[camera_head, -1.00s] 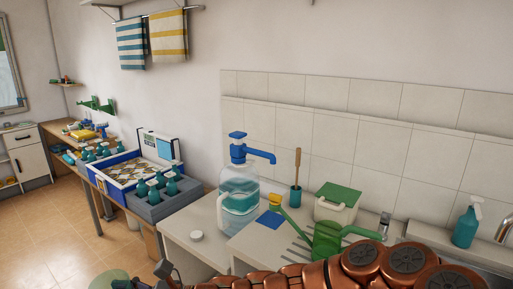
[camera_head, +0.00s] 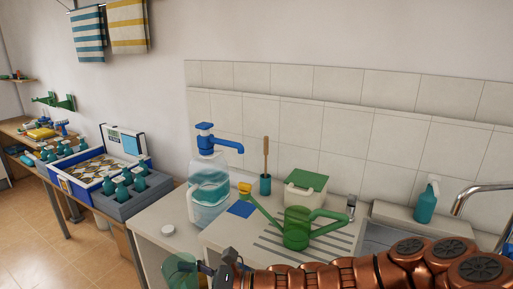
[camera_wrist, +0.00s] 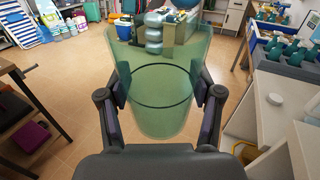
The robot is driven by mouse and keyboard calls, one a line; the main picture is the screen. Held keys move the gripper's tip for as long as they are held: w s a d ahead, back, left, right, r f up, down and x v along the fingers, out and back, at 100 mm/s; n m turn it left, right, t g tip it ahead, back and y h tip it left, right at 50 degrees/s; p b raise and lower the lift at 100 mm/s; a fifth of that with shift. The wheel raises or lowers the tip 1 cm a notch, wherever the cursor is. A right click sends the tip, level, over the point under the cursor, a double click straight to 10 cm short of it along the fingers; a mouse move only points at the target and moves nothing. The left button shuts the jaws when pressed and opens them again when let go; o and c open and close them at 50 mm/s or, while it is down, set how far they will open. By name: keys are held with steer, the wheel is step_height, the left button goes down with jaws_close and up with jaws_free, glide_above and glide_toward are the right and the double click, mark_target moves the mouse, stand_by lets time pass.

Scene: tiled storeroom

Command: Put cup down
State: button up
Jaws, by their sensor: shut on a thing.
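My gripper (camera_wrist: 158,108) is shut on a clear green cup (camera_wrist: 160,120), with one finger on each side of it. In the head view my gripper (camera_head: 213,268) holds the cup (camera_head: 180,270) at the lower edge, in front of the white counter. The cup looks upright and see-through, with a dark ring showing around its middle in the wrist view. The floor shows through and around it, so it is held in the air, apart from the counter. Part of the cup is cut off by the lower edge of the head view.
A water jug with blue pump (camera_head: 209,190) stands on the white counter (camera_head: 150,226), near a white lid (camera_head: 168,231). A green watering can (camera_head: 297,228) stands on the ribbed drainboard, by a lidded box (camera_head: 305,192). A blue crate (camera_head: 97,172) sits left. The counter's front left is mostly clear.

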steer(key=w+d+f+m+t+h, duration=0.1)
steer(key=w+d+f+m+t, duration=0.1)
steer(key=w+d, duration=0.5)
steer(key=w+d+f+m+t+h, duration=0.1)
steer(key=w+d+f+t, duration=0.3)
steer(key=d, duration=1.2)
steer(key=w+d+f+m+t+h, duration=0.1)
steer(key=w+d+f+m+t, duration=0.2)
steer(key=w+d, duration=0.6)
steer(key=shift+w+d, duration=0.15)
steer(key=shift+d, duration=0.45)
steer(key=shift+w+d, duration=0.15)
steer(key=shift+d, duration=0.45)
steer(key=shift+s+a, duration=0.15)
